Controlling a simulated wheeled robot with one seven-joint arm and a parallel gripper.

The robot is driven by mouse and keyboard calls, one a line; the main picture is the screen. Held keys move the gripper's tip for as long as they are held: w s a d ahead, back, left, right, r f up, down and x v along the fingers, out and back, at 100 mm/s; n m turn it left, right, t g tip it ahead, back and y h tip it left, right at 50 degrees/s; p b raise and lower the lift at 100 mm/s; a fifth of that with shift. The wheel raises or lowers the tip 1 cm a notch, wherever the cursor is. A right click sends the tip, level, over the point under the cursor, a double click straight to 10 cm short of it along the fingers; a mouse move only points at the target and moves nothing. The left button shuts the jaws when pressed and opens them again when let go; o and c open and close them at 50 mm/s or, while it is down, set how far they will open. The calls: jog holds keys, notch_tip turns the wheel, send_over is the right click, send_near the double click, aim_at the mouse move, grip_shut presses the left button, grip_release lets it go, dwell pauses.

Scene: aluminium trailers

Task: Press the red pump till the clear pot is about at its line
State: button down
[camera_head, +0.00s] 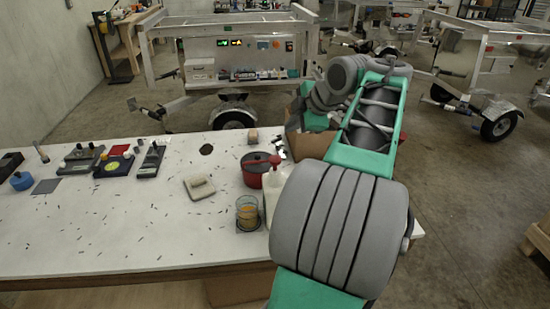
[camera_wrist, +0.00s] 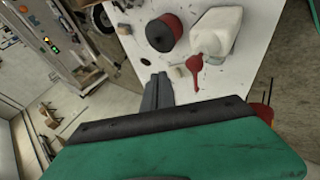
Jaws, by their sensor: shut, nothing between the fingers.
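The red pump (camera_head: 275,161) tops a white bottle (camera_head: 269,193) near the table's right end; my arm partly covers the bottle. In the wrist view the red pump head (camera_wrist: 195,68) and white bottle (camera_wrist: 217,29) show clearly. The clear pot (camera_head: 248,213) stands just left of the bottle and holds some orange liquid; its line is too small to make out. My gripper (camera_wrist: 157,82) is shut and empty, left of the pump head in the wrist view and apart from it.
A dark red lidded pot (camera_head: 254,173) stands close behind the bottle. A pale block (camera_head: 199,187) lies to the left. Several devices and a blue knob (camera_head: 21,181) sit on the table's left. A cardboard box (camera_head: 308,145) is behind my arm. The table's front middle has only small scraps.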

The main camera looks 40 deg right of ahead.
jog(key=a+r+n, duration=0.1)
jog(key=n, duration=0.4)
jog(key=w+a+r+n, duration=0.1)
jog(key=n, duration=0.4)
jog(key=a+r+n+y, duration=0.1)
jog(key=n, duration=0.4)
jog(key=shift+w+a+t, duration=0.25)
jog(key=shift+a+t, duration=0.1)
jog(key=shift+t, duration=0.05)
jog(key=shift+f, duration=0.1)
jog(key=b, duration=0.5)
send_over(277, 159)
notch_tip(277, 159, down, 8)
jog(key=shift+s+r, duration=0.1)
jog(key=shift+f+b, duration=0.4)
jog(key=shift+b, duration=0.35)
jog(key=shift+f+b, duration=0.5)
jog(key=shift+b, duration=0.3)
